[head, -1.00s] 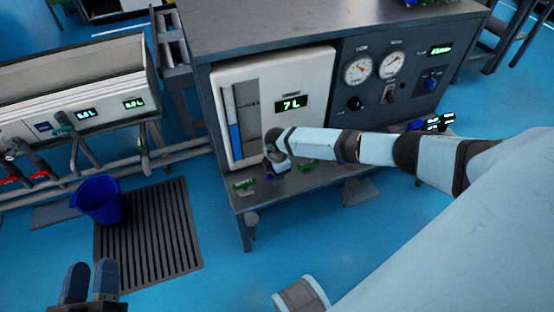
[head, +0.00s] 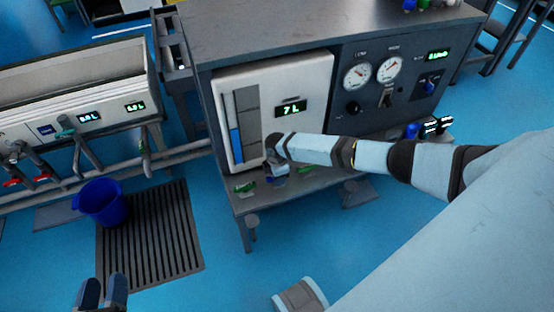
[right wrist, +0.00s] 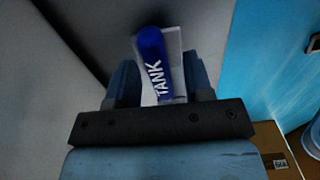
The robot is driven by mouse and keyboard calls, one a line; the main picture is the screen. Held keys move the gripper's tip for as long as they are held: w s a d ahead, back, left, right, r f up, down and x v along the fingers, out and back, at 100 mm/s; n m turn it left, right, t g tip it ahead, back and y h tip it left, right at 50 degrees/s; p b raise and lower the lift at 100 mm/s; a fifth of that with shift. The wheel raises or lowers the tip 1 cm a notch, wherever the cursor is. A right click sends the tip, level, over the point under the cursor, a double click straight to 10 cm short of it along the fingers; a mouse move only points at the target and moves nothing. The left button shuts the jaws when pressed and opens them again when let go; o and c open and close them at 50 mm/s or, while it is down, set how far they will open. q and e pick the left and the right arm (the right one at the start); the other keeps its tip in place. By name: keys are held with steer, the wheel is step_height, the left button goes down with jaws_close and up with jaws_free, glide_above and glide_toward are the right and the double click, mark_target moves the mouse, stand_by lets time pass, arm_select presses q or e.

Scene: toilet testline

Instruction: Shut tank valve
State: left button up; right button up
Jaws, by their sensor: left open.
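My right gripper (right wrist: 162,82) has one finger on each side of the handle, with a gap visible at the right finger. In the head view my right gripper (head: 276,170) points down at the bench's front shelf, below the white tank panel (head: 308,85) reading 7 L; the wrist hides most of the valve there. My left gripper (head: 103,292) is open and empty at the bottom left, away from the bench.
Green handles (head: 244,187) sit on the shelf near my right gripper. Gauges (head: 356,77) and switches are on the dark panel at right. A pipe rack with red handles (head: 12,182) is at left.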

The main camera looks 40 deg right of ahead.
steer(key=shift+r, duration=0.1)
steer(key=shift+r, duration=0.25)
arm_select(q)
steer(key=s+a+f+g+y+p, duration=0.2)
steer(key=a+f+g+p, duration=0.1)
steer(key=f, duration=0.4)
steer(key=shift+s+a+g+y+p, duration=0.3)
steer(key=shift+g+p, duration=0.2)
steer(key=shift+p, duration=0.4)
arm_select(e)
step_height(320, 180, up, 13)
arm_select(q)
steer(key=shift+w, duration=0.1)
arm_select(e)
steer(key=shift+r, duration=0.1)
